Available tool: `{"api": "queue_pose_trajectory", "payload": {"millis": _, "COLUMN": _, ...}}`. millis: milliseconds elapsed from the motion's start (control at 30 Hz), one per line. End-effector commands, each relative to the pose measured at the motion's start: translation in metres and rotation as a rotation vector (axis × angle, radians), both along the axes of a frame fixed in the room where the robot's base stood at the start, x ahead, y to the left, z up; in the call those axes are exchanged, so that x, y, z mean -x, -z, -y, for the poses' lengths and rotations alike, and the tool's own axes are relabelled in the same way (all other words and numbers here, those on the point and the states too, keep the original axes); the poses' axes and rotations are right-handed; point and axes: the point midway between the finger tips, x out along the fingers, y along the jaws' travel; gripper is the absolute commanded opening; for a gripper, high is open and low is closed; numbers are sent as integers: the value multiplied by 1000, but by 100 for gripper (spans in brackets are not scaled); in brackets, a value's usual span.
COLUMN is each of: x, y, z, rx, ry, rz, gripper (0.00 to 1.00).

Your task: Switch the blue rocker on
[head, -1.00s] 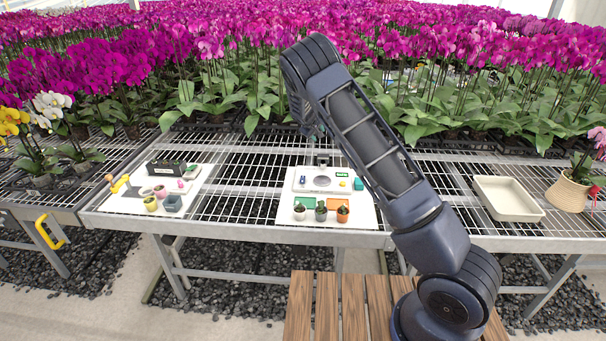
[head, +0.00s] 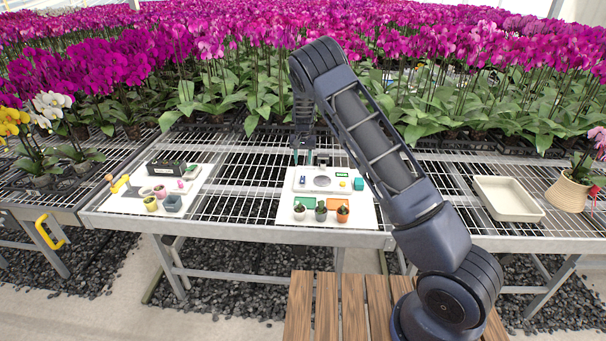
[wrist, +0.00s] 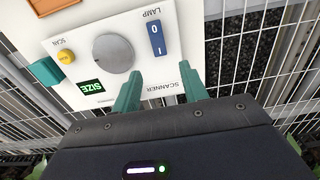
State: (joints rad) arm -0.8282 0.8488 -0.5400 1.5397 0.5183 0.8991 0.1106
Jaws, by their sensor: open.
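The blue rocker (wrist: 157,37), marked I and 0, sits beside the word LAMP on the white scanner panel (wrist: 95,25). It shows as a small blue spot (head: 302,180) at the left of the panel in the head view. My gripper (wrist: 161,75) is open and empty, its two teal fingers apart. In the wrist view the fingertips are over the panel's edge, and the rocker lies beyond the gap between them. In the head view my gripper (head: 303,158) hangs above the panel's back left. I cannot tell which way the rocker is tipped.
The panel also carries a grey round plate (wrist: 106,55), a yellow SCAN button (wrist: 66,57) and a green SIZE display (wrist: 91,87). Small potted plants (head: 321,211) stand in front of it. A cream tray (head: 505,199) is at the right. Orchids fill the back.

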Motion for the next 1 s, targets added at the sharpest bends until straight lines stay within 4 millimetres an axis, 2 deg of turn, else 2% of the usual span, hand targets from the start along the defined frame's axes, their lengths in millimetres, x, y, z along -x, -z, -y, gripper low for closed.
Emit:
{"api": "queue_pose_trajectory", "payload": {"millis": 200, "x": 0, "y": 39, "z": 1, "rx": 4, "ry": 0, "rz": -1, "gripper": 44}}
{"api": "queue_pose_trajectory", "payload": {"millis": 400, "x": 0, "y": 66, "z": 1, "rx": 3, "ry": 0, "rz": 0, "gripper": 44}}
{"api": "queue_pose_trajectory", "payload": {"millis": 600, "x": 0, "y": 77, "z": 1, "rx": 2, "ry": 0, "rz": 1, "gripper": 44}}
{"api": "queue_pose_trajectory", "payload": {"millis": 900, "x": 0, "y": 78, "z": 1, "rx": 2, "ry": 0, "rz": 1, "gripper": 44}}
{"api": "queue_pose_trajectory", "payload": {"millis": 1000, "x": 0, "y": 78, "z": 1, "rx": 2, "ry": 0, "rz": 1, "gripper": 24}}
